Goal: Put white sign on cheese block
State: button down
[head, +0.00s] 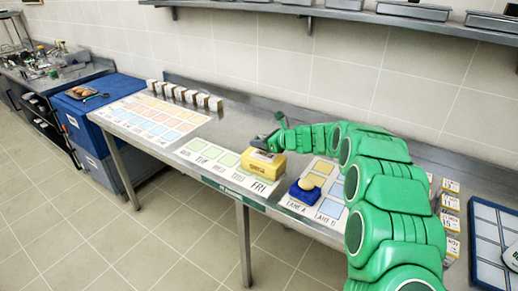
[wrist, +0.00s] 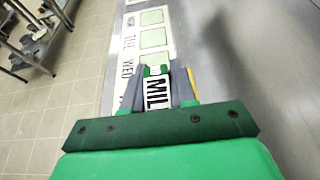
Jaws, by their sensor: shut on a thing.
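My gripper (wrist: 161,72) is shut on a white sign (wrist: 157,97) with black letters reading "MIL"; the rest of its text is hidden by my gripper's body. In the head view my gripper (head: 264,143) is just above a yellow block (head: 266,171), which looks like the cheese block. The block stands on the lettered mat near the counter's front edge. A small yellow strip beside the right finger in the wrist view (wrist: 191,75) may be the block's edge. I cannot tell whether the sign touches the block.
A blue block (head: 303,197) with a round yellow thing on it stands to the right. A row of small white boxes (head: 184,94) stands at the back left. Small boxes (head: 450,215) and a blue-panelled tray (head: 492,240) are at the right. Bare counter lies behind the block.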

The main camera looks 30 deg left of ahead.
aim_at(259, 154)
jog(key=shift+w+a+f, duration=0.1)
jog(key=shift+a+f, duration=0.05)
jog(key=shift+f, duration=1.45)
jog(key=shift+f, duration=0.1)
jog(key=c, duration=0.9)
grip_release()
jog(key=v, duration=1.2)
